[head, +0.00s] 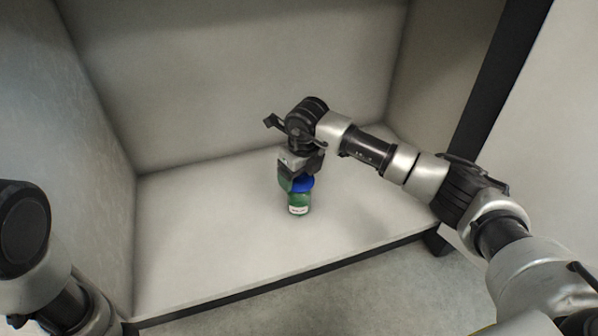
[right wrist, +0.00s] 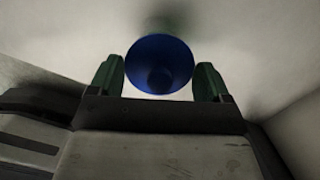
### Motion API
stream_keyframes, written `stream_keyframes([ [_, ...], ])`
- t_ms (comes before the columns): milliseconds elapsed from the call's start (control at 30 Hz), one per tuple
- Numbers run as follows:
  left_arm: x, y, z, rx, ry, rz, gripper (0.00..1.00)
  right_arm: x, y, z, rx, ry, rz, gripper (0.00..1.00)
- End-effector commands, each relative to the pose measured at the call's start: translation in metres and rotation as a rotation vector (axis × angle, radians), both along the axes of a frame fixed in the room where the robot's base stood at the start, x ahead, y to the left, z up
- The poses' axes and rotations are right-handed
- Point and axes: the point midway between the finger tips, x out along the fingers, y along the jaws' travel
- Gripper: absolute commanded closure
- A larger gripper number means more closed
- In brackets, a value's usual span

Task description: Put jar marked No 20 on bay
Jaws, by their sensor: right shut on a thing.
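A green jar (head: 299,203) with a blue cap and a white label is upright at the middle of the pale bay floor (head: 220,235). The label is too small to read. My right gripper (head: 297,183) comes down from above and is shut on the jar at its blue cap. In the right wrist view the round blue cap (right wrist: 159,62) sits between the two green fingertips. I cannot tell whether the jar's base touches the floor. My left arm shows at the lower left, but its gripper is out of view.
The bay has a back wall (head: 240,80) and side walls close around it. A dark front edge (head: 290,282) borders its floor, and a dark post (head: 500,75) stands at the right. The floor around the jar is clear.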

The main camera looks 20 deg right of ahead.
Motion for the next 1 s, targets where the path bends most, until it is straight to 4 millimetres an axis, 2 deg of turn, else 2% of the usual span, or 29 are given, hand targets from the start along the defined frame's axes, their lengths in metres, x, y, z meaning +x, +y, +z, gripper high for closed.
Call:
stream_keyframes([
  [1000,0.0001,0.0,0.0064,0.0,0.0,0.0,1.0,-0.0001,0.0004,-0.0002,0.0,0.0,0.0,0.43],
])
